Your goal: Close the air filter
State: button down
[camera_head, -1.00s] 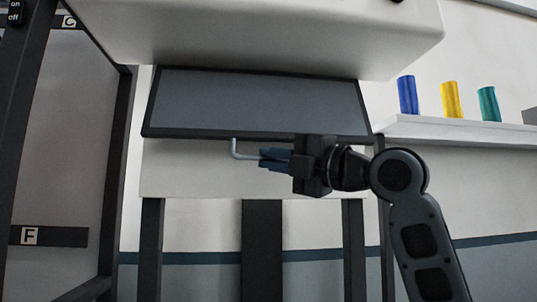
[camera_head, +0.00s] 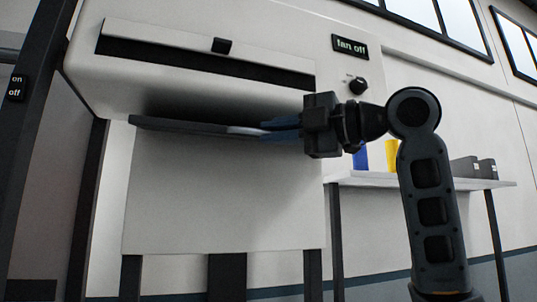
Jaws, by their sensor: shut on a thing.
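The air filter (camera_head: 165,124) is a thin dark panel under the white machine housing (camera_head: 115,68). I see it almost edge-on, roughly level, with a dark shadowed gap between it and the housing's underside. A light grey handle (camera_head: 242,130) shows along its front edge. My gripper (camera_head: 280,129) reaches in from the right, its blue fingers shut on the handle near the filter's right end. The fingers hide part of the handle, and the filter's flat face is not visible.
A "fan off" display (camera_head: 350,46) and a dark knob (camera_head: 357,85) are on the housing's right. An on/off switch (camera_head: 17,87) is on the left post. A shelf (camera_head: 420,181) behind my arm holds blue and yellow cylinders and dark boxes.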

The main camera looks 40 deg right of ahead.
jog(key=shift+m+g+h, duration=0.4)
jog(key=shift+m, duration=0.2)
notch_tip(320, 180, up, 6)
jog(key=shift+s+f+p, duration=0.1)
jog(key=shift+s+p, duration=0.05)
jog(key=shift+p, duration=0.8)
jog(key=shift+d+r+m+g+p, duration=0.1)
jog(key=shift+r+m+g+p, duration=0.35)
jog(key=shift+r, duration=0.9)
jog(key=c, duration=1.4)
grip_release()
jog(key=shift+f, duration=0.1)
jog(key=shift+c, duration=0.2)
